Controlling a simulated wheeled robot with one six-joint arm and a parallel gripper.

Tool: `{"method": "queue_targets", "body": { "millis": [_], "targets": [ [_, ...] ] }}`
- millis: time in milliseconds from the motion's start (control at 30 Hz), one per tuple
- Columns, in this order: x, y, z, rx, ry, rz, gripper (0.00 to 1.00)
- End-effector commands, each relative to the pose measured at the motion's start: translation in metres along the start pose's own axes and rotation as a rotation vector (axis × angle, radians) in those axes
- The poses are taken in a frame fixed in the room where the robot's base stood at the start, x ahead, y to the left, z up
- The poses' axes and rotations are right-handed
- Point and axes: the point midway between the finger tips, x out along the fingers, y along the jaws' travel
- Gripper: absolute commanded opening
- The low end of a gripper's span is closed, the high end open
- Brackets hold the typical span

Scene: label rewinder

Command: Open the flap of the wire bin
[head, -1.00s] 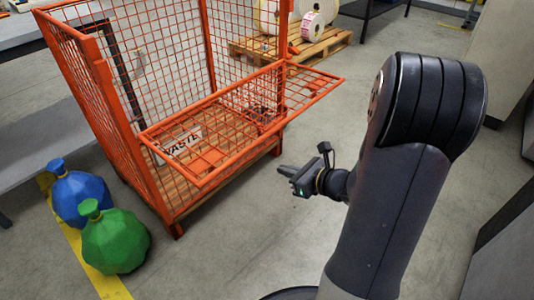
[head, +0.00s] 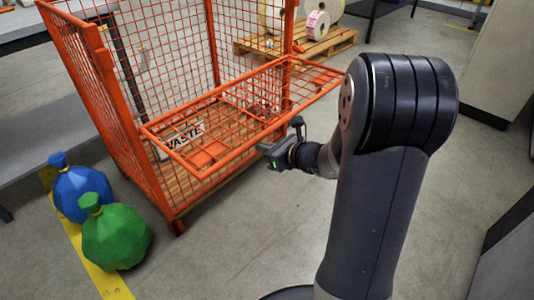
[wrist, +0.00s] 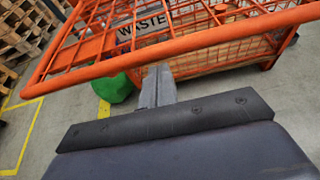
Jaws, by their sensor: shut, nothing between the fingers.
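The wire bin (head: 137,170) is an orange mesh cage with a white WASTE sign (head: 182,140). Its flap (head: 240,150) is an orange mesh frame that sticks out from the bin's front, folded outward and roughly level. In the wrist view the flap's rail (wrist: 215,37) crosses above my fingers. My gripper (head: 262,149) is shut and empty, close to the flap's outer edge and seemingly just below it. Its fingers also show in the wrist view (wrist: 158,84). I cannot tell whether they touch the rail.
A green bag (head: 116,236) and a blue bag (head: 82,192) stand on the floor left of the bin. A pallet with label rolls (head: 316,30) is behind it. The floor in front of the bin is clear.

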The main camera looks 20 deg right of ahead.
Motion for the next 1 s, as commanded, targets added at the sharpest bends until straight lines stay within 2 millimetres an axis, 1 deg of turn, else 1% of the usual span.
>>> {"method": "queue_targets", "body": {
  "millis": [333, 433, 1000],
  "targets": [
    [-0.001, 0.0, 0.001, 0.0, 0.001, 0.0, 0.0],
    [-0.002, 0.0, 0.004, 0.0, 0.005, 0.0, 0.0],
    [-0.014, 0.0, 0.051, -0.002, 0.119, 0.003, 0.0]
  ]
}}
